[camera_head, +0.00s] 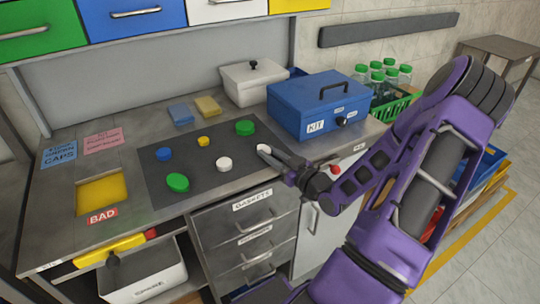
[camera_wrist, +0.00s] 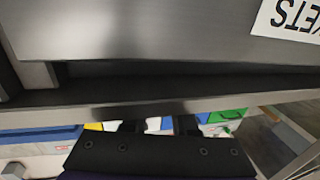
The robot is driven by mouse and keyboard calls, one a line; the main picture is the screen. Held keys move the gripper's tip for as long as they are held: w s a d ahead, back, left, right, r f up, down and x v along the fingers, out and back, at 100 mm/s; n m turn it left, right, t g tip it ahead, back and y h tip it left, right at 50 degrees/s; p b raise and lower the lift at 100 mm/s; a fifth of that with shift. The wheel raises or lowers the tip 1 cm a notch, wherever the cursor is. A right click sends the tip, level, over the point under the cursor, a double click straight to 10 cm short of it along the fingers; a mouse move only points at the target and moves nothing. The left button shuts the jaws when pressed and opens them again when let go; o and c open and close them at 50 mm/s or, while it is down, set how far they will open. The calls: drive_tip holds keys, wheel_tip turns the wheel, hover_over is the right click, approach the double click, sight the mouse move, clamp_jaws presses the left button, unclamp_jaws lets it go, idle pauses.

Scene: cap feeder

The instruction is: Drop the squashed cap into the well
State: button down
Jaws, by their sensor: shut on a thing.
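My gripper (camera_head: 270,154) reaches in from the right over the dark mat's right edge. It is shut on a white cap (camera_head: 263,149) at its fingertips. That cap looks oval, but I cannot tell clearly whether it is squashed. The square yellow well (camera_head: 102,190) is sunk in the bench at the left, with a red BAD label (camera_head: 103,216) at its front. In the wrist view my gripper (camera_wrist: 158,126) shows as two dark fingers at the lower middle; the cap is not clear there.
The mat (camera_head: 200,185) bears another white cap (camera_head: 224,164), green caps (camera_head: 177,182) (camera_head: 244,128), a blue cap (camera_head: 163,154) and a yellow cap (camera_head: 203,141). A blue kit box (camera_head: 300,110) and a white lidded box (camera_head: 250,88) stand behind.

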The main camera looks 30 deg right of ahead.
drive_tip(key=shift+f, duration=0.1)
drive_tip(key=c, duration=0.7)
unclamp_jaws()
